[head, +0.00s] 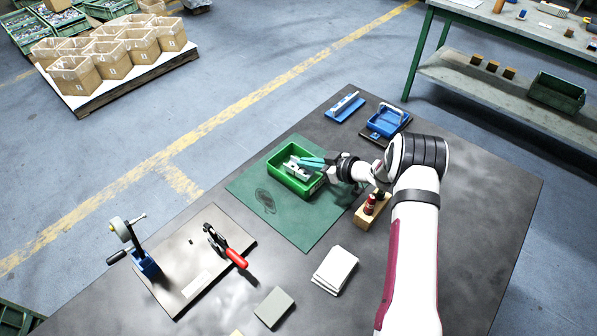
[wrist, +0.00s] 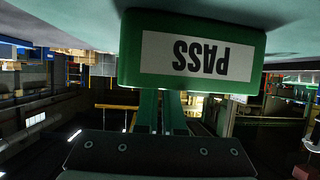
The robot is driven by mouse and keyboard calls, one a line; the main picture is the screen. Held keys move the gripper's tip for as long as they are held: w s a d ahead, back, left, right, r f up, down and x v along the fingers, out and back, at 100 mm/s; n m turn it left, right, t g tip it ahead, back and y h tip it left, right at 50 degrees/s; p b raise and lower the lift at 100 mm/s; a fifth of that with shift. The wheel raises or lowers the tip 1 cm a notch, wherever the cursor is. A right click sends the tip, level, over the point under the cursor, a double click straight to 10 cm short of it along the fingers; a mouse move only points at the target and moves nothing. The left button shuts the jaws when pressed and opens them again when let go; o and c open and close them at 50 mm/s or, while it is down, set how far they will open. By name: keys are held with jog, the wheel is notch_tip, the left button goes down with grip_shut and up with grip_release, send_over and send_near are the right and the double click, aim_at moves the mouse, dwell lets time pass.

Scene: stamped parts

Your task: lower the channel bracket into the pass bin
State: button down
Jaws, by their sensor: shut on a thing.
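The green pass bin (head: 276,178) stands on a green mat in the middle of the table. The silver channel bracket (head: 292,166) is within the bin's opening, tilted; I cannot tell whether it touches the floor. My gripper (head: 309,162), with teal fingers, reaches over the bin's right side and is shut on the bracket. In the wrist view, the bin's front wall with its upside-down PASS label (wrist: 197,56) fills the upper middle. My gripper's fingers (wrist: 163,105) run behind this wall, so their tips and the bracket are hidden there.
A wooden block with a red-topped item (head: 368,209) stands close below my wrist. Blue fixtures (head: 384,122) lie behind the bin. White sheets (head: 334,268) and a grey block (head: 273,307) lie in front. A board with a red-handled clamp (head: 235,256) is at left. The green mat (head: 310,225) is bare nearby.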

jog(key=c, duration=0.9)
grip_release()
jog(key=shift+c, duration=0.2)
